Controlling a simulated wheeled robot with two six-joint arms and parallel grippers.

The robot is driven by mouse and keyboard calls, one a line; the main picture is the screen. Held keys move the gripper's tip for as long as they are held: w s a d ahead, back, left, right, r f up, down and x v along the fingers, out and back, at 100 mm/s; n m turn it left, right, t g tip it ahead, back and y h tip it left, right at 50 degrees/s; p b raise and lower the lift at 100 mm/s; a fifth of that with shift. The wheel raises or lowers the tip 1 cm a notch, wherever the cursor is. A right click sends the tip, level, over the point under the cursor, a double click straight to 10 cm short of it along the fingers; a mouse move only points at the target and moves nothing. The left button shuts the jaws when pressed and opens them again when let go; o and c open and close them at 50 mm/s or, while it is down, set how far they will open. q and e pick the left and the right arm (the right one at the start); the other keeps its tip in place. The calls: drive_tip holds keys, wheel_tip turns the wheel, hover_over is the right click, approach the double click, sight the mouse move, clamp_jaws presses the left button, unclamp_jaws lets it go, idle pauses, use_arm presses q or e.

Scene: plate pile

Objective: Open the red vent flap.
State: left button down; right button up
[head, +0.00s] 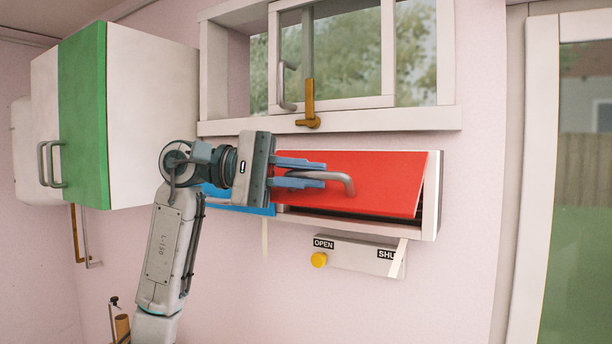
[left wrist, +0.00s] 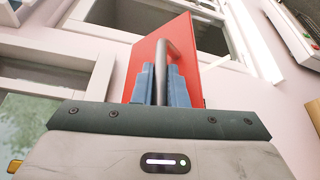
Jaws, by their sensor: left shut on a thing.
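The red vent flap (head: 375,178) sits in a white frame under the window. Its bottom edge stands out from the frame, with a dark gap showing at the right side and below. A grey bar handle (head: 345,182) is on the flap's front. My left gripper (head: 320,172) comes in from the left and is shut on this handle. In the left wrist view the blue fingers (left wrist: 160,85) lie on both sides of the handle (left wrist: 161,60), with the red flap (left wrist: 190,45) behind. My right gripper is in neither view.
A blue panel (head: 238,205) is left of the red flap, partly behind my gripper. Below is a white strip (head: 350,256) marked OPEN and SHUT with a yellow knob (head: 319,260). A window (head: 345,55) with an orange latch (head: 309,105) is above. A green cabinet door (head: 84,120) is at left.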

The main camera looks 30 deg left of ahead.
use_arm(q)
drive_tip(key=c, duration=1.7)
unclamp_jaws()
drive_tip(key=shift+a, duration=0.15)
drive_tip(key=b+v, duration=0.5)
drive_tip(key=v, duration=0.5)
drive_tip(key=shift+s+a, duration=0.15)
drive_tip(key=shift+a, duration=0.05)
